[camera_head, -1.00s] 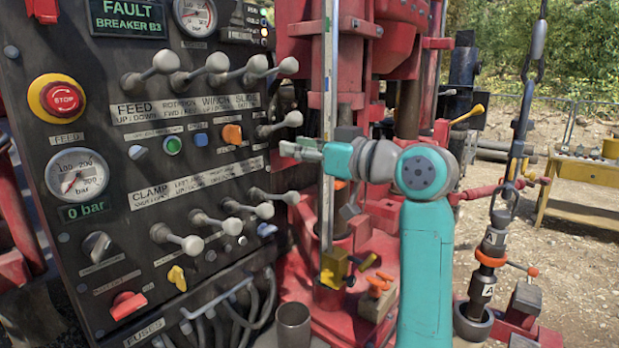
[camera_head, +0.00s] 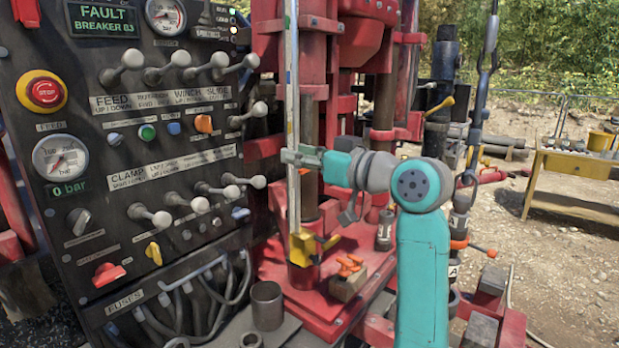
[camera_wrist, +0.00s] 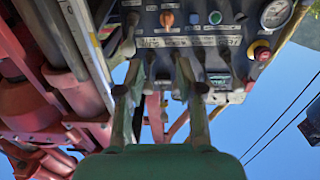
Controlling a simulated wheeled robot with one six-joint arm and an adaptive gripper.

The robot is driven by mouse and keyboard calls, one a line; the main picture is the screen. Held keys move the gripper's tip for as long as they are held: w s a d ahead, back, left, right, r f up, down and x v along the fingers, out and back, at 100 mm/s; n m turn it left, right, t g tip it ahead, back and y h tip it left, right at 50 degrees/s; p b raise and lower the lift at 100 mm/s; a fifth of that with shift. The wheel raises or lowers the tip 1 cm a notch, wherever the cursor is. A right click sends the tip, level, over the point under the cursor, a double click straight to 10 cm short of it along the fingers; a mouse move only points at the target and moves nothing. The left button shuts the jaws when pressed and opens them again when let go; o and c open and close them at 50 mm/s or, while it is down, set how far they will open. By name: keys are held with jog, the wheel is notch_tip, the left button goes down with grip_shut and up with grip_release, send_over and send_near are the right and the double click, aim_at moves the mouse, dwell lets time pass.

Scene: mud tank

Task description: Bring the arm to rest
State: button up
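My teal arm rises at the centre right of the head view and bends left at its elbow joint. My gripper (camera_head: 298,157) points left, in front of the red rig mast, beside a tall pale rail (camera_head: 292,90). In the wrist view my gripper (camera_wrist: 160,90) shows two fingers spread apart with nothing held between them. The control panel (camera_head: 85,130) lies beyond the fingers and also shows in the wrist view (camera_wrist: 215,50).
Lever knobs (camera_head: 258,182) stick out from the panel left of my gripper. A yellow clamp (camera_head: 303,247) and an orange-handled tool (camera_head: 350,265) sit below. A metal cup (camera_head: 267,305) stands in front. A yellow table (camera_head: 575,170) stands at the right, with open ground before it.

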jog(key=s+d+f+m+t+h, duration=0.1)
jog(key=d+f+m+t+h, duration=0.15)
jog(key=f, duration=1.05)
jog(key=s+d+f+m+t+h, duration=0.15)
jog(key=d+f+m, duration=0.25)
jog(key=f, duration=0.9)
jog(key=s+d+f+m+h, duration=0.25)
jog(key=s+f, duration=0.35)
jog(key=f, duration=0.3)
jog(key=s+d+f+m+h, duration=0.1)
jog(key=s+d+f+h, duration=0.25)
jog(key=s+f, duration=0.45)
jog(key=s+d+f+h, duration=0.1)
jog(key=s+d+f, duration=0.3)
jog(key=s, duration=0.5)
jog(key=s+d+f+h, duration=0.1)
jog(key=s+f, duration=0.4)
jog(key=s, duration=0.4)
jog(key=s+d+r+h, duration=0.1)
jog(key=s+r, duration=0.1)
jog(key=s, duration=0.8)
jog(key=s+d+r, duration=0.1)
jog(key=s+r, duration=0.1)
jog(key=s, duration=0.9)
jog(key=shift+s+d+r+g+h, duration=0.15)
jog(key=shift+d+r+g+h, duration=0.1)
jog(key=shift+r+g+h, duration=0.15)
